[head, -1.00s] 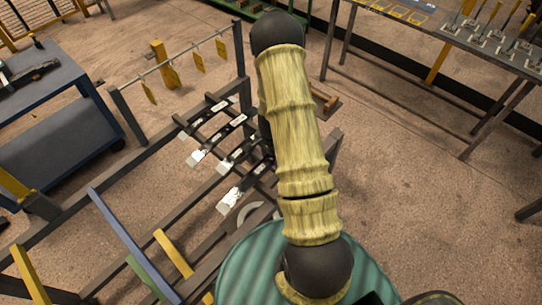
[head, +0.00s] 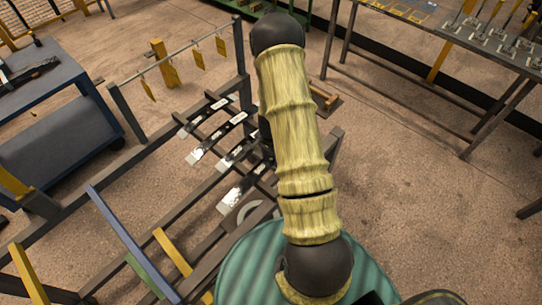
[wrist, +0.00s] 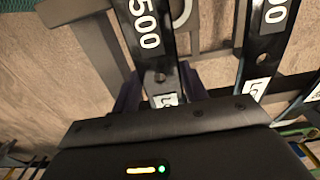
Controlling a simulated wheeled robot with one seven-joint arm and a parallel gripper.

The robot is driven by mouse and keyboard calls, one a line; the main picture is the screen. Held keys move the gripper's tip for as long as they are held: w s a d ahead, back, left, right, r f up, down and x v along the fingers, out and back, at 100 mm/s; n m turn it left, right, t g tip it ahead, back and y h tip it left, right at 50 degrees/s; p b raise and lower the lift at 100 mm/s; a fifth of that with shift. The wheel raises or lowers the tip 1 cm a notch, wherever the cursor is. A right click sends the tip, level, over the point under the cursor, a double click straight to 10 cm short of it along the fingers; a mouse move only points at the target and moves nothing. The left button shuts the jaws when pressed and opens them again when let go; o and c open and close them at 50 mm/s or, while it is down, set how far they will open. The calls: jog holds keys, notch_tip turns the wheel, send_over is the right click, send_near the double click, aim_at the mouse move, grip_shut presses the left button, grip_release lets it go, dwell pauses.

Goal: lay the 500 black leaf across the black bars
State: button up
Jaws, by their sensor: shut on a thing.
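The 500 black leaf (wrist: 147,38) is a dark flat strip with white "500" lettering, a hole and a white label near my gripper (wrist: 160,98). In the wrist view my gripper is shut on it, with a dark finger on each side. In the head view my arm hides the gripper, and I cannot tell which strip there is the 500 leaf. Several black leaves with pale ends (head: 207,150) lie across the dark bars (head: 187,128) left of my arm. Whether the held leaf touches the bars is unclear.
A second lettered leaf (wrist: 262,50) lies close to the right of the held one. A rail with hanging yellow tags (head: 197,60) stands behind the rack. A blue cart (head: 60,120) is at the left and a long table (head: 480,50) at the upper right.

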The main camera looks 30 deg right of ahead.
jog(key=shift+w+f, duration=0.1)
jog(key=shift+f, duration=0.05)
jog(key=o, duration=0.9)
jog(key=shift+o, duration=1.3)
jog(key=shift+s+d, duration=0.1)
jog(key=shift+s, duration=0.1)
notch_tip(320, 180, up, 18)
jog(key=b, duration=0.2)
jog(key=shift+f, duration=0.25)
